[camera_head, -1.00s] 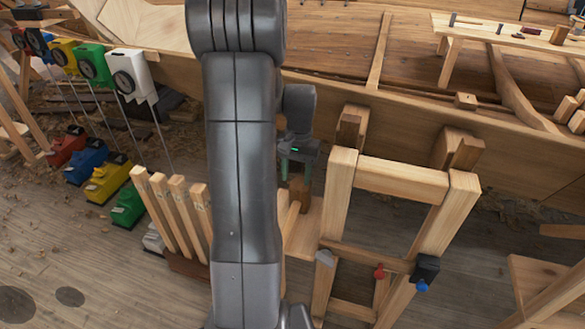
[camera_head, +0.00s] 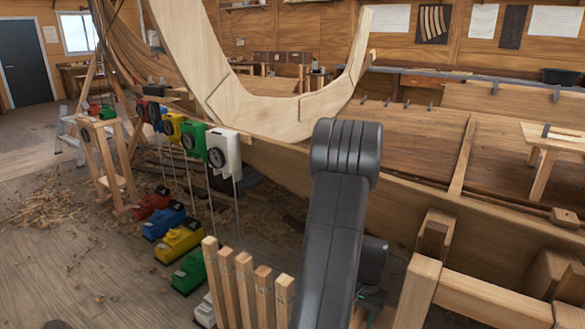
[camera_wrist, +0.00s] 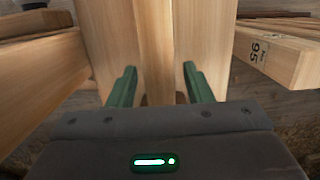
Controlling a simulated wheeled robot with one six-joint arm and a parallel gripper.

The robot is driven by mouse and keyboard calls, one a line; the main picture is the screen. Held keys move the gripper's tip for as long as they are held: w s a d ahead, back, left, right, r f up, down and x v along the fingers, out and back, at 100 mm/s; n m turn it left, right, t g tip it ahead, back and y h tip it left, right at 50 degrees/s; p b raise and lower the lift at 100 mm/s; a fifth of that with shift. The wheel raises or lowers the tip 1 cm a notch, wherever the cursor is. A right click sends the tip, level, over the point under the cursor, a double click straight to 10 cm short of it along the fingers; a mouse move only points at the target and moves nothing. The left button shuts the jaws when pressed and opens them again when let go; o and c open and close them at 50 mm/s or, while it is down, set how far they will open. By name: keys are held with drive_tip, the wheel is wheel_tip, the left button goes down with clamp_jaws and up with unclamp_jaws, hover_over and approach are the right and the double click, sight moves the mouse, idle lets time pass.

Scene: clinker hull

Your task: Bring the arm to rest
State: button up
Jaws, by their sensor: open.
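My arm (camera_head: 335,240) rises from the bottom of the head view, and its upper end bends over in front of the hull. My gripper (camera_wrist: 158,86) shows in the wrist view with its two green fingers apart, so it is open. Pale upright wood (camera_wrist: 150,45) stands between and beyond the fingers; I cannot tell whether they touch it. In the head view the gripper (camera_head: 370,298) is small and partly hidden low behind my arm.
Several wooden slats (camera_head: 250,285) stand just left of my arm. A wooden trestle (camera_head: 490,295) is close on the right. The plank hull (camera_head: 420,215) runs behind. Colored boxes (camera_head: 180,240) line the floor at left. A stamped board (camera_wrist: 275,55) lies right of the fingers.

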drive_tip(key=shift+w+r, duration=0.1)
drive_tip(key=shift+r, duration=0.2)
wheel_tip(320, 180, up, 13)
drive_tip(key=w+d+p, duration=0.1)
drive_tip(key=w+p, duration=0.1)
drive_tip(key=f, duration=0.4)
drive_tip(key=s+f+b, duration=0.1)
drive_tip(key=f, duration=0.4)
drive_tip(key=s+a+f+b, duration=0.1)
drive_tip(key=f, duration=0.3)
drive_tip(key=shift+s+f, duration=0.15)
drive_tip(key=shift+f, duration=0.25)
wheel_tip(320, 180, up, 6)
drive_tip(key=p, duration=0.4)
drive_tip(key=shift+f, duration=0.1)
drive_tip(key=s+a+r, duration=0.1)
drive_tip(key=s+a+r+p, duration=0.1)
drive_tip(key=s, duration=0.1)
drive_tip(key=s+a+r+p, duration=0.1)
drive_tip(key=r, duration=0.1)
drive_tip(key=shift+s, duration=0.15)
drive_tip(key=w+a+r+n+p, duration=0.2)
drive_tip(key=w+a+r+p, duration=0.2)
drive_tip(key=p, duration=0.3)
drive_tip(key=shift+w+r, duration=0.35)
drive_tip(key=shift+w, duration=0.55)
drive_tip(key=shift+a+n, duration=0.1)
drive_tip(key=shift+n, duration=0.2)
